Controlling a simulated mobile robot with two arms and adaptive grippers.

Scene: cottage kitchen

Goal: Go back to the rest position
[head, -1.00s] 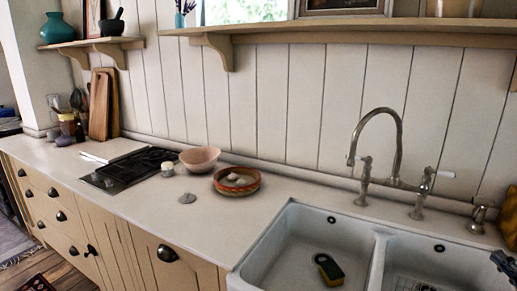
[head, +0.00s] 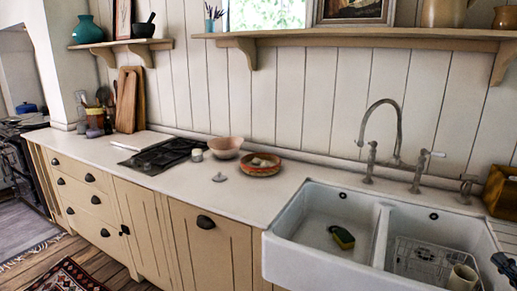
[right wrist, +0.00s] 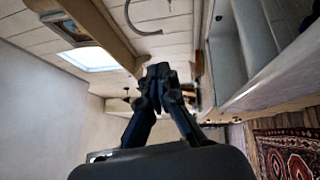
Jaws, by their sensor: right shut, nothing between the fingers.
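My right gripper (head: 503,264) shows only as a dark tip at the right edge of the head view, in front of the right sink basin. In the right wrist view my right gripper (right wrist: 159,72) has its black fingers together, with nothing between them. My left gripper is not in view.
A white double sink (head: 320,255) holds a sponge (head: 342,237) on the left and a cup (head: 463,278) in the right basin. The counter (head: 225,192) carries a bowl (head: 227,147), a terracotta dish (head: 260,164) and a black hob (head: 160,155). A rug (head: 66,278) lies on the floor.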

